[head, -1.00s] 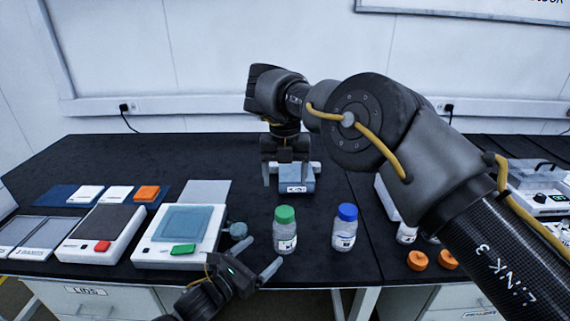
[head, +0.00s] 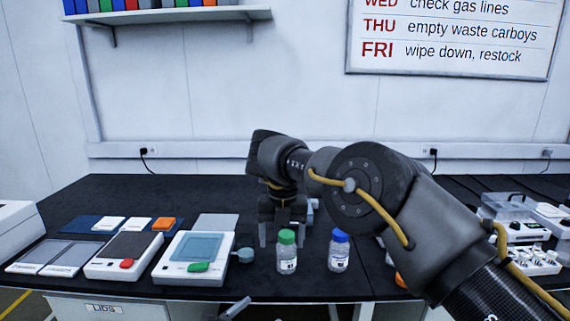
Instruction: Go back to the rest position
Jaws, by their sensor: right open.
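My right arm crosses from the lower right to the middle of the bench. A pale blue and white object (head: 312,207) is mostly hidden behind the right gripper. Of my left gripper (head: 236,307), only a grey finger part shows at the bottom edge, below the bench's front edge; its jaws cannot be judged.
The black bench (head: 210,291) holds a scale-like device (head: 177,272) with a green piece and a device with a red button (head: 104,269) at left. Orange caps and white equipment (head: 525,230) are at right. A shelf (head: 180,16) and a whiteboard (head: 450,60) hang above.

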